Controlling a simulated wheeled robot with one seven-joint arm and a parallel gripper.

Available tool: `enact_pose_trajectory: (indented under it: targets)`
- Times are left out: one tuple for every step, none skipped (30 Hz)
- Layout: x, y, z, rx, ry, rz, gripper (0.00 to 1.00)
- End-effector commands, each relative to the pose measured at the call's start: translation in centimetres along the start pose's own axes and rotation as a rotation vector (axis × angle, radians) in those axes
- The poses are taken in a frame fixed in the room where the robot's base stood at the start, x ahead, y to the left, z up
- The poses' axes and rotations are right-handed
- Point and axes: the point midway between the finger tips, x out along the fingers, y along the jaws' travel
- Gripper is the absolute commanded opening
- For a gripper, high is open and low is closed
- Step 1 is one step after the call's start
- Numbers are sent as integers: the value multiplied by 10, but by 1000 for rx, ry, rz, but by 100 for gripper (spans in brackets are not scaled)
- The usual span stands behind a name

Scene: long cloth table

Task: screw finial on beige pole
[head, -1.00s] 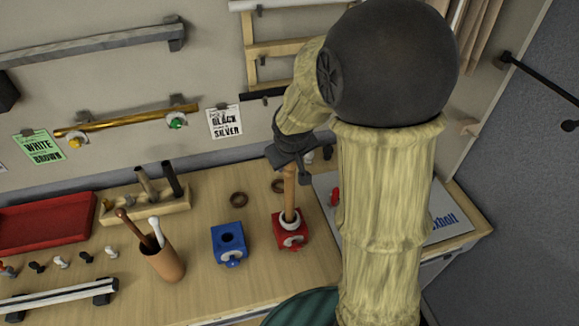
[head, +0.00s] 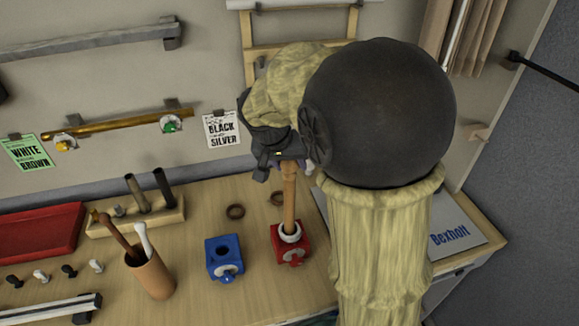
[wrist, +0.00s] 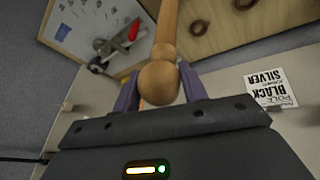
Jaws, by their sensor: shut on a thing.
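The beige pole (head: 289,205) stands upright in a red block (head: 291,246) with a white ring around its foot. In the wrist view the pole (wrist: 167,25) runs away from a round wooden finial (wrist: 158,84), lined up with it. My gripper (wrist: 160,92) is shut on the finial, its purple fingers on either side of the ball. In the head view my gripper (head: 287,163) is at the pole's top and hides the finial. Whether the thread is tight cannot be seen.
A blue block (head: 225,259) stands left of the red one. Further left are a brown cup (head: 150,276) with rods, a wooden rack (head: 138,213) and a red tray (head: 38,240). Two brown rings (head: 235,211) lie behind. My arm covers the table's right part.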

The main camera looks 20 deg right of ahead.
Motion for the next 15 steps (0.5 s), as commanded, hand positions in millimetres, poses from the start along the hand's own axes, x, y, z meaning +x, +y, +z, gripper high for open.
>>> enact_pose_trajectory:
  targets:
    - [1,-1,0,41,-8,20,22]
    - [0,-1,0,72,-15,32,22]
    - [0,-1,-1,113,-24,49,22]
    - [0,-1,0,144,-30,62,22]
    - [0,-1,-1,176,-37,75,22]
    - [-1,-1,-1,219,-47,94,22]
    - [-1,-1,-1,252,-54,107,22]
    - [-1,-1,-1,286,-61,122,22]
    - [-2,0,-1,333,-71,142,22]
    - [-2,0,-1,367,-78,156,22]
    - [-2,0,-2,405,-86,171,22]
    - [-2,0,-2,453,-96,191,22]
    - [-3,0,-2,490,-104,208,22]
    - [-3,0,-2,529,-113,223,22]
    - [-3,0,-2,580,-123,245,22]
